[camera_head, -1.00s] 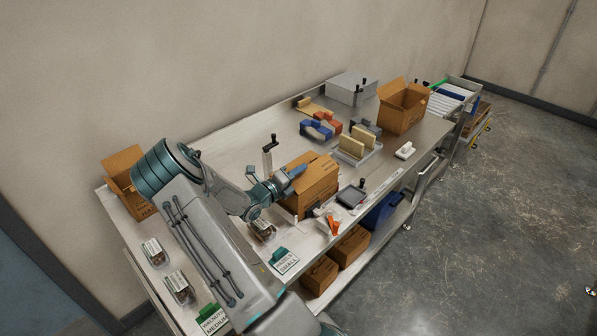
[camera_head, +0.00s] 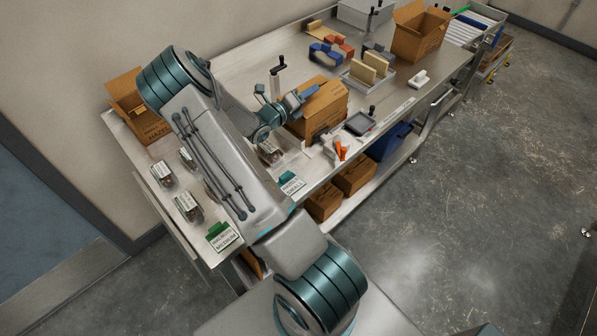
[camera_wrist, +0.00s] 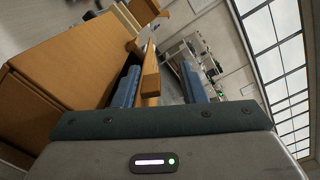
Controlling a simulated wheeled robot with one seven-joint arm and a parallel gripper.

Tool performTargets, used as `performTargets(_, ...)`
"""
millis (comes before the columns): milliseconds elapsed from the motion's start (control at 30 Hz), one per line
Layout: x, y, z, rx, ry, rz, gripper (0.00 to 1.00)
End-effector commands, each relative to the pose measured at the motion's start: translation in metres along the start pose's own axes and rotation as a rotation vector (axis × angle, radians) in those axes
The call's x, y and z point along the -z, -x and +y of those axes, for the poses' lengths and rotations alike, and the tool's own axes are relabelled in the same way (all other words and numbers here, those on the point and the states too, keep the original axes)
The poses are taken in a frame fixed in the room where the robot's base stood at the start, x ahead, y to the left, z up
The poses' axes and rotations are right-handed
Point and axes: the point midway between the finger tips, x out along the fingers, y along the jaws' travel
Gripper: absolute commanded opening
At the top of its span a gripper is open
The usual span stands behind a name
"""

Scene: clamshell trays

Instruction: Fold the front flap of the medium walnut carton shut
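A brown carton (camera_head: 322,112) stands on the bench at the middle, beside my gripper (camera_head: 309,93); I take it as the medium walnut carton, though its print is too small to read. In the wrist view the carton's side (camera_wrist: 65,65) fills the left. A cardboard flap (camera_wrist: 150,75) stands edge-on between the two blue fingers of my gripper (camera_wrist: 160,85). The fingers are apart, with a clear gap between the flap and the right finger. The flap lies close to the left finger; I cannot tell whether they touch. My arm hides part of the carton's near left side.
Open cartons stand at the left end (camera_head: 136,108) and back right (camera_head: 420,33). A crank-handled post (camera_head: 275,78) rises behind my gripper. A dark scale-like device (camera_head: 360,123) and orange-handled tool (camera_head: 342,151) lie right of the carton. Clamshell trays (camera_head: 187,206) lie at the left front.

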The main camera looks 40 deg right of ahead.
Motion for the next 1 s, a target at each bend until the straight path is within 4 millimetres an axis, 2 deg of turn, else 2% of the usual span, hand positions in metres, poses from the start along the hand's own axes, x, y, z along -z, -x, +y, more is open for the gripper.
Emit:
performTargets(567,0.022,0.0,-0.029,0.01,-0.655,0.001,0.38)
performTargets(1000,0.049,0.0,-0.043,0.017,-1.169,0.0,0.38)
